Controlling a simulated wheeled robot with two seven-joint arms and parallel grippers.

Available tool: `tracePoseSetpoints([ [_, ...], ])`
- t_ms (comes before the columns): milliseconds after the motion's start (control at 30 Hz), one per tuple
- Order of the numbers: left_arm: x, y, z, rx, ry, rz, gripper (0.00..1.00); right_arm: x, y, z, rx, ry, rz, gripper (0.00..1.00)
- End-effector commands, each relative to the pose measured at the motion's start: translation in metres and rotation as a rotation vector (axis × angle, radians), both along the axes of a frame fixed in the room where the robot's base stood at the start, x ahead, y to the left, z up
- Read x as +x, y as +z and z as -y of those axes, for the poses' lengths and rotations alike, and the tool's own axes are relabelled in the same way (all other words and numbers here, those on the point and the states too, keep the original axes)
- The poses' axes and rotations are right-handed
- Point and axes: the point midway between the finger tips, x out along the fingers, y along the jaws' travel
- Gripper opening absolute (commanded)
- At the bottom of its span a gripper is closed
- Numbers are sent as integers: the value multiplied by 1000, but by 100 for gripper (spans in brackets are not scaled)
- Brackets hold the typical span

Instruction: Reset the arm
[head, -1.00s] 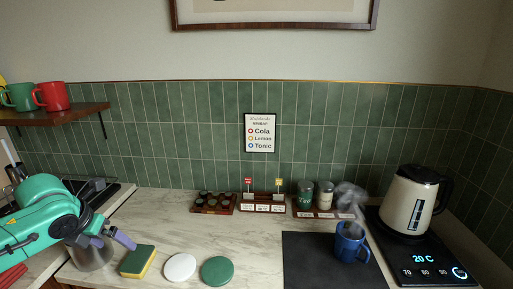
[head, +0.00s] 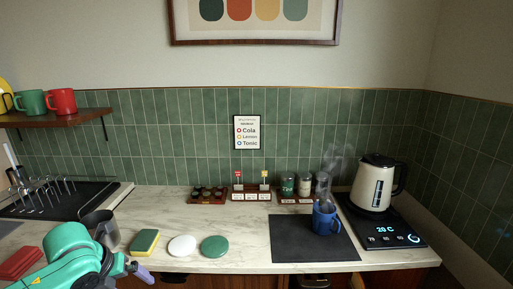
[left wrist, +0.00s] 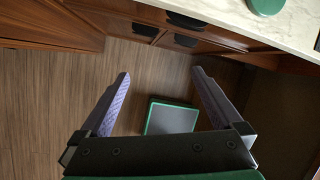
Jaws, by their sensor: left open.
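My left gripper (head: 140,270) is low at the counter's front edge in the head view, in front of the sponge. In the left wrist view the gripper (left wrist: 160,75) has its two purple fingers wide apart with nothing between them. Beyond the fingers are the wood floor and a dark, green-edged rectangular thing (left wrist: 171,118). My right gripper does not show.
The counter holds a metal cup (head: 100,228), a sponge (head: 144,241), a white disc (head: 182,246), a green disc (head: 215,246), a steaming blue mug (head: 325,221) on a black mat (head: 290,245), and a kettle (head: 376,184). Drawers (left wrist: 185,40) lie below.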

Motion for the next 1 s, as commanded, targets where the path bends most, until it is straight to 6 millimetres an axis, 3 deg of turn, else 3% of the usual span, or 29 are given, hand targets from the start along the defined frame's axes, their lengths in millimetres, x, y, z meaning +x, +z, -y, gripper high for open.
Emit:
tracePoseSetpoints([
  [233,-21,-61,77,-249,406,-65,100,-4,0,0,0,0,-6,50],
  [400,-53,-93,119,-509,968,-132,100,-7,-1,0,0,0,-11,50],
  [567,-87,-110,122,-692,1539,-181,100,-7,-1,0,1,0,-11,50],
  [867,-166,-134,87,-831,2507,-143,100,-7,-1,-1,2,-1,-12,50],
  [1000,-153,-189,89,-795,2487,-148,100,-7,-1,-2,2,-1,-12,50],
])
